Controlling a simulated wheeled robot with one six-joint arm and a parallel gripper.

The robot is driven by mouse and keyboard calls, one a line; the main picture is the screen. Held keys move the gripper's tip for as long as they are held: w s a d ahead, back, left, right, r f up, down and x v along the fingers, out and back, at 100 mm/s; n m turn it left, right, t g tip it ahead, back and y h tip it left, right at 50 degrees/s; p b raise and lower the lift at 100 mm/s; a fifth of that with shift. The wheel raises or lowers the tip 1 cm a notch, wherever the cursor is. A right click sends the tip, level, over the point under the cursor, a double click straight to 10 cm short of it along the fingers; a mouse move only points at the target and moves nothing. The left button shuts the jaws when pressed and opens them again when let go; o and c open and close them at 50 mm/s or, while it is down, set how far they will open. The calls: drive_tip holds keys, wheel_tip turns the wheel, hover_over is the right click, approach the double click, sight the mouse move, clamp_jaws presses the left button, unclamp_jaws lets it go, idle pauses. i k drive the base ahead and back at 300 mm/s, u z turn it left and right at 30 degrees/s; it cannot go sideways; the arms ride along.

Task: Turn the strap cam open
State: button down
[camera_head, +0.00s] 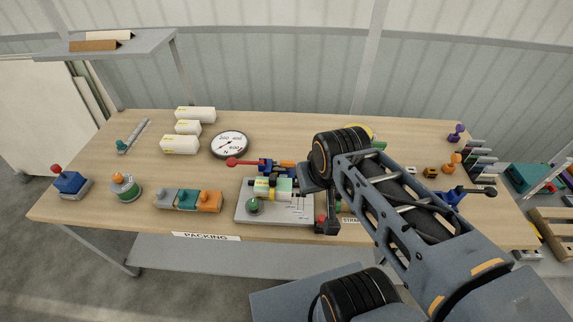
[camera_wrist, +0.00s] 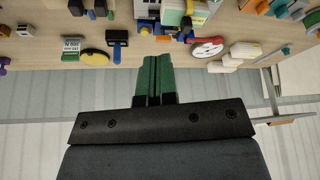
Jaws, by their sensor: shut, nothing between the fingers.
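A label starting "STRA" (camera_head: 349,220) shows at the table's front edge, partly covered by my arm. A small red knob (camera_head: 321,219) stands just left of it. I cannot make out the strap cam itself for certain; my arm hides much of that area. My gripper (camera_wrist: 153,62) shows in the wrist view as two green fingers shut together, with nothing between them. It is apart from everything on the table. Its fingertips are hidden in the head view. A blue piece with a dark bar (camera_wrist: 117,38) lies beyond the fingertips in the wrist view.
A yellow disc (camera_wrist: 95,57) lies near the back edge. Bare wood shows at back centre.

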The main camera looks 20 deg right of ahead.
sight(288, 164)
drive_tip(key=k, duration=1.3)
drive_tip(key=u, duration=0.75)
drive_tip(key=i, duration=1.3)
drive_tip(key=z, duration=0.6)
drive_tip(key=i, duration=0.35)
drive_tip(key=z, duration=0.4)
